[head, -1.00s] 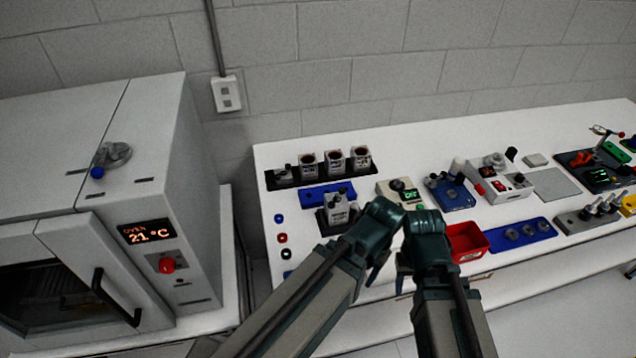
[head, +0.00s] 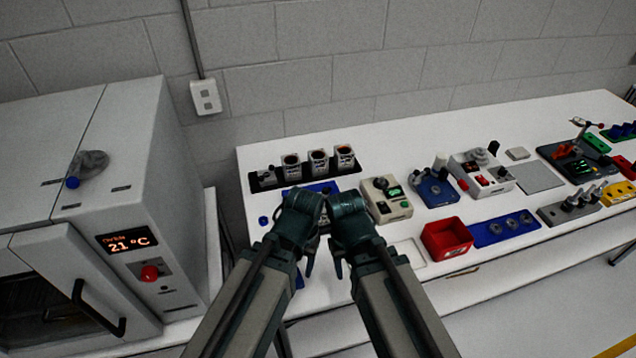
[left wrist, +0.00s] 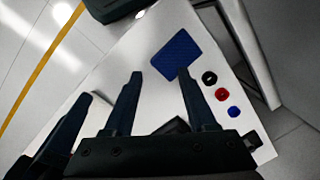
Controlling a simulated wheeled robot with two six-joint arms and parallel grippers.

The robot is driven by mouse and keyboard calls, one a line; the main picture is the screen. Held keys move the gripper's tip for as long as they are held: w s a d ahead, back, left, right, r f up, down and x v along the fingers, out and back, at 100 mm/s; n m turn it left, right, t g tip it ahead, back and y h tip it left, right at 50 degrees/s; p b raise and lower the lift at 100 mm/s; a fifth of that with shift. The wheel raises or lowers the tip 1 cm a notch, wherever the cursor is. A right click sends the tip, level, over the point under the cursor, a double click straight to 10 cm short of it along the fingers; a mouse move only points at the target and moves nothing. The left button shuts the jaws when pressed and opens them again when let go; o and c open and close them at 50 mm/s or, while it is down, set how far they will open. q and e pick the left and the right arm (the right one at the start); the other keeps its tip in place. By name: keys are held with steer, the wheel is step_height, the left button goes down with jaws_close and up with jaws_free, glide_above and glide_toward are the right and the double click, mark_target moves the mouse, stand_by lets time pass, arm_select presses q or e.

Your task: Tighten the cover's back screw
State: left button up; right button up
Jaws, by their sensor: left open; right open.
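The servo unit with the cover and its back screw is hidden behind my arms in the head view, so I cannot make out the screw. My left gripper (head: 306,266) is open, pointing down over the front left of the bench; its spread fingers also show in the left wrist view (left wrist: 160,85), with nothing between them. A blue pad (left wrist: 176,56) lies beyond those fingertips. My right gripper (head: 338,268) is close beside the left one, open, with no held object visible.
A black rack (head: 265,180) with several pots stands behind my arms, with a blue mat (head: 322,187) before it. A beige tester (head: 386,199), a red bin (head: 446,238) and a blue tray (head: 502,228) lie to the right. An oven (head: 140,210) stands left of the bench.

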arm_select(q)
steer(key=w+a+r+n+t+h+p, duration=0.1)
steer(key=w+a+r+n+p, duration=0.15)
steer(key=a+r+p, duration=0.4)
steer(key=w+a+r+n+p, duration=0.1)
steer(key=w+a+r+p, duration=0.25)
steer(key=r+p, duration=0.6)
steer(key=n+b, duration=0.1)
steer(key=n, duration=2.2)
glide_toward(326, 189)
steer(key=shift+g, duration=0.4)
steer(key=f+b, duration=0.2)
steer(key=b, duration=0.2)
steer(key=f+b, duration=0.3)
steer(key=b, duration=0.2)
steer(key=f+b, duration=0.3)
steer(key=b, duration=0.2)
steer(key=shift+w+a, duration=0.1)
steer(key=shift+w, duration=0.25)
steer(key=shift+c, duration=0.4)
jaws_close()
